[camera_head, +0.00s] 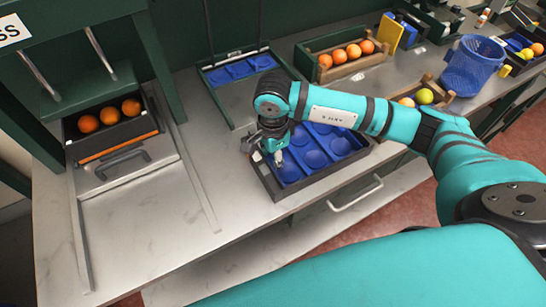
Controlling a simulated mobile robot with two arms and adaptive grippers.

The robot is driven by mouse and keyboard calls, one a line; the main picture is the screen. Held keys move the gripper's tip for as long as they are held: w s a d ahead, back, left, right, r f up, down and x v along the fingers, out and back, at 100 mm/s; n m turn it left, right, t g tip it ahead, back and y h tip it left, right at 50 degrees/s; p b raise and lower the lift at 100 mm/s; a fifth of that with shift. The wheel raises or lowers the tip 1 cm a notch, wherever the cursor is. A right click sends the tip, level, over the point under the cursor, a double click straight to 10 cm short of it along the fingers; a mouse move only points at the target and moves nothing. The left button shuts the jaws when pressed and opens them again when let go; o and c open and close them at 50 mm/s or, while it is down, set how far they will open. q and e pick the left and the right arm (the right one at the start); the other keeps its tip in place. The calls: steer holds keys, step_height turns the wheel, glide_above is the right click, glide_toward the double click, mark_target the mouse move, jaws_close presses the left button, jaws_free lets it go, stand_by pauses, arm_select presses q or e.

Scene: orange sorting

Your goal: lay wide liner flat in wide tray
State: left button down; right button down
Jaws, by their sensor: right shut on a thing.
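The wide tray (284,194) is a dark, shallow box near the front edge of the counter. The wide liner (318,171) is a blue sheet with round hollows, and it lies within the tray's walls. My right gripper (279,160) points down at the liner's left part and is shut on it. My right arm crosses above the tray and hides its back side and part of the liner. I cannot tell whether the liner touches the tray floor everywhere. My left gripper is not in view.
A dark tray of oranges (68,128) sits in the green frame at left. Another blue-lined tray (240,70) lies behind. Wooden crates (376,62) with fruit and a blue mesh basket (470,68) stand at back right. The counter left of the wide tray is clear.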

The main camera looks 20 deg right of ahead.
steer(key=shift+f, duration=0.25)
steer(key=c, duration=0.8)
jaws_free()
steer(key=shift+r, duration=0.1)
steer(key=shift+r+p, duration=1.85)
steer(key=shift+r, duration=2.1)
steer(key=shift+f, duration=0.1)
